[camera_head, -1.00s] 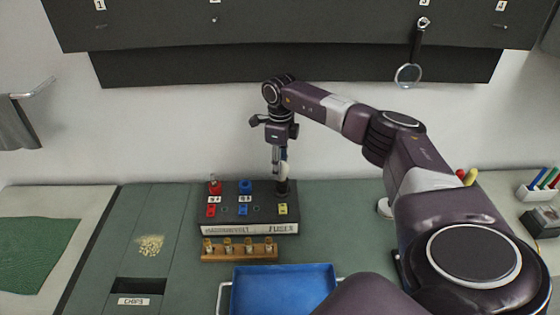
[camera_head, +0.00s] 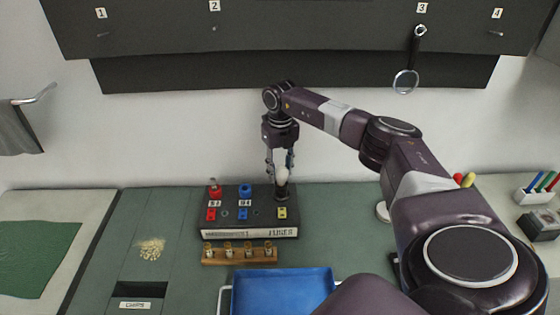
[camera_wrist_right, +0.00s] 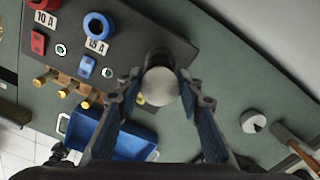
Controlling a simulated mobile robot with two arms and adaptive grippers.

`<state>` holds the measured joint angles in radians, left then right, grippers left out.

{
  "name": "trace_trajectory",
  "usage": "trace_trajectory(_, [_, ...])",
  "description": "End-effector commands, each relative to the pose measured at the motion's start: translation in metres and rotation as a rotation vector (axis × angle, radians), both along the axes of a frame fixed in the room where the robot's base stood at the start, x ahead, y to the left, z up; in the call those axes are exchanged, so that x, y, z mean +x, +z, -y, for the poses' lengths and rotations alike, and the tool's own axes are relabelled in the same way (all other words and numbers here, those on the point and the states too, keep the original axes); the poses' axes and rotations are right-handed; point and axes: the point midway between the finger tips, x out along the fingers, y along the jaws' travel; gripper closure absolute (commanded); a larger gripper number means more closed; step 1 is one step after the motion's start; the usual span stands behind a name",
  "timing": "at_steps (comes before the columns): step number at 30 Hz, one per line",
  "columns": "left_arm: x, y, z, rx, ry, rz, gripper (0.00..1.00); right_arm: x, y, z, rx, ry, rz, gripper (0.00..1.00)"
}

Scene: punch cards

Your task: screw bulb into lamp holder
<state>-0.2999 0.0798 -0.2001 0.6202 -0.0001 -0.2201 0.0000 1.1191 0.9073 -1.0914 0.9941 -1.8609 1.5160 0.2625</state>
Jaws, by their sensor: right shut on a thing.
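The white bulb (camera_head: 282,174) stands upright at the dark lamp holder (camera_head: 282,190), on the right end of the black fuse panel (camera_head: 240,229). My right gripper (camera_head: 280,168) points down from above and is shut on the bulb. In the right wrist view the round bulb (camera_wrist_right: 159,86) sits between the two fingers of the right gripper (camera_wrist_right: 158,90), with the dark holder (camera_wrist_right: 158,58) partly hidden behind it. How deep the bulb sits in the holder cannot be told. My left gripper is not in view.
Red (camera_head: 214,190) and blue (camera_head: 245,191) fuse parts stand on the panel left of the holder. A wooden rack (camera_head: 212,258) with several brass-coloured pieces and a blue tray (camera_head: 283,292) lie in front.

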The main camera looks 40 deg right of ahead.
Motion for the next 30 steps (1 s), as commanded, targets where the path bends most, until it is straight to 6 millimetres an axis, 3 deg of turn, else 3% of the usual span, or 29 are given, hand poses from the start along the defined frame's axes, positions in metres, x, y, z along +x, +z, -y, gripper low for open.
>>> trace_trajectory(6, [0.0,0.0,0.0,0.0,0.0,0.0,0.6,-0.0003,-0.0002,0.0003,0.0,-0.001,-0.001,0.88])
trace_trajectory(7, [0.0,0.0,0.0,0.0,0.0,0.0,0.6,-0.0003,-0.0002,0.0003,0.0,-0.001,-0.001,0.64])
trace_trajectory(12, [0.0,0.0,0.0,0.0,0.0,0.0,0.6,-0.0003,-0.0001,0.0002,0.0,0.001,-0.001,0.46])
trace_trajectory(30, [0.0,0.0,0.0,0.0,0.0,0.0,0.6,0.0003,0.0039,0.0001,0.0,0.003,0.001,0.41])
